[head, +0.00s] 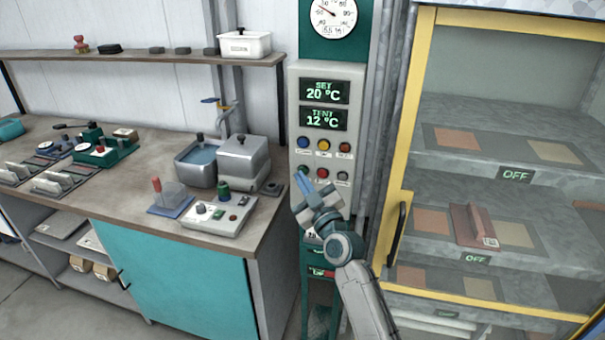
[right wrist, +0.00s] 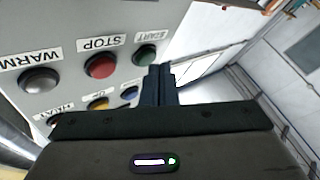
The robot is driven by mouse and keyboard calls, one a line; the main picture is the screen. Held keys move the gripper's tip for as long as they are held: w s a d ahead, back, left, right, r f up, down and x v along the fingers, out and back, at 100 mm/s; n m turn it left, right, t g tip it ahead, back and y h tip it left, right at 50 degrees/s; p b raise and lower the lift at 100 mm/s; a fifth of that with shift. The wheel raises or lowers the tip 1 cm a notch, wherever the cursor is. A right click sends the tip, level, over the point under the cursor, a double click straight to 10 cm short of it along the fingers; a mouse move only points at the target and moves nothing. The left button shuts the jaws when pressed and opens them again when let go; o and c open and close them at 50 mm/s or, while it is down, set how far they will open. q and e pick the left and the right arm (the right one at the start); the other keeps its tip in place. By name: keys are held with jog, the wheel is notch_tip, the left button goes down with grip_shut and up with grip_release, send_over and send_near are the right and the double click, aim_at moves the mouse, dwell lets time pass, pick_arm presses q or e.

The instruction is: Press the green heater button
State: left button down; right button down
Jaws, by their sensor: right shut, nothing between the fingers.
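The grey control panel (head: 320,78) stands in the middle of the head view, with two rows of round buttons. In the right wrist view the green button (right wrist: 145,55), labelled START, sits at the end of a row beside the red STOP button (right wrist: 100,65) and the grey WARM button (right wrist: 40,80). My right gripper (head: 302,182) is shut and empty, its tips at the lower left of the panel, where they partly cover the green button. In the right wrist view its fingers (right wrist: 158,72) end close to the green button; I cannot tell whether they touch. My left gripper is not in view.
The panel displays (head: 324,105) read SET 20 °C and TENT 12 °C. A yellow-framed cabinet (head: 420,100) with a dark handle stands close on the right. A workbench (head: 130,190) with a metal box (head: 243,160) and a switch box (head: 220,215) is on the left.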

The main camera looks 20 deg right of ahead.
jog(key=shift+w+d, duration=0.25)
jog(key=shift+w, duration=0.05)
dwell(0.8)
dwell(0.3)
jog(key=shift+s+a+b, duration=0.3)
jog(key=shift+s+a, duration=0.2)
jog(key=shift+s, duration=0.2)
jog(key=s+a, duration=0.1)
jog(key=s, duration=0.1)
jog(key=s+a, duration=0.1)
jog(key=s, duration=0.1)
jog(key=shift+a+b, duration=0.4)
jog(key=shift+f, duration=0.1)
dwell(0.4)
